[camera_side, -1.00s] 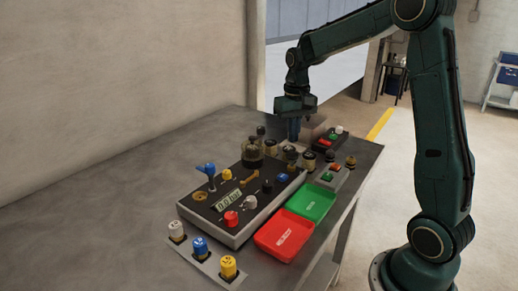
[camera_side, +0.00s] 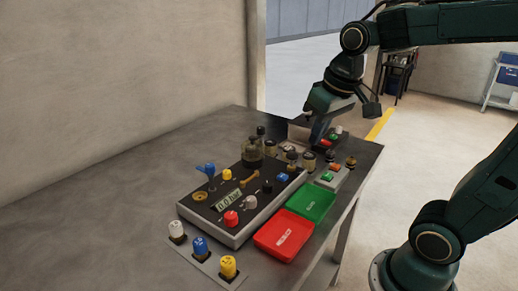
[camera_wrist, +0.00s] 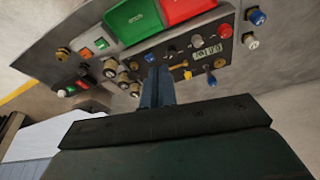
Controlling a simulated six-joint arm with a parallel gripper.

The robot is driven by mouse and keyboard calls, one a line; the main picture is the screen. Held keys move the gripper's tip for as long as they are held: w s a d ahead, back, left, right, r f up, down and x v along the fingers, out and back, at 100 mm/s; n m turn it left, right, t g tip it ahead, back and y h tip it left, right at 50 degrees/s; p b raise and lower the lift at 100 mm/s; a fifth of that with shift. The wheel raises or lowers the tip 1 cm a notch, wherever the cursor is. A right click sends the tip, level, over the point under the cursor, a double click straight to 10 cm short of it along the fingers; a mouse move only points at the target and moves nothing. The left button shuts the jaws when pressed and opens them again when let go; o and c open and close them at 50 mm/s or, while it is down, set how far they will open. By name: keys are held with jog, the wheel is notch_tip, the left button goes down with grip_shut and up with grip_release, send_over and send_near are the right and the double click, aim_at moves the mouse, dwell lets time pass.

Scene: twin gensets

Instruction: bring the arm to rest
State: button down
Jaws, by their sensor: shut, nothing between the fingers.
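My gripper (camera_side: 318,130) is above the far end of the table, in front of a dark box with buttons and apart from the main panel. Its fingers also show in the wrist view (camera_wrist: 156,88), closed together with nothing between them. The arm bends down from the upper right of the side view, with the wrist tilted. The exact height of the fingertips above the table is hard to tell.
The control panel (camera_side: 212,207) has a display reading 0.0 bar, a blue lever and several knobs. A red tray (camera_side: 283,236) and a green tray (camera_side: 311,203) lie beside it. Several coloured knobs stand on a front plate (camera_side: 208,262). The table's left side (camera_side: 120,200) is clear.

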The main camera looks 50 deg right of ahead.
jog(key=s+a+f+n+t, duration=0.1)
jog(key=s+a, duration=0.3)
jog(key=s, duration=0.4)
jog(key=shift+s+n+t+y, duration=0.3)
jog(key=shift+s+n+t, duration=0.1)
jog(key=shift+n+t, duration=0.15)
jog(key=shift+f, duration=0.1)
dwell(0.4)
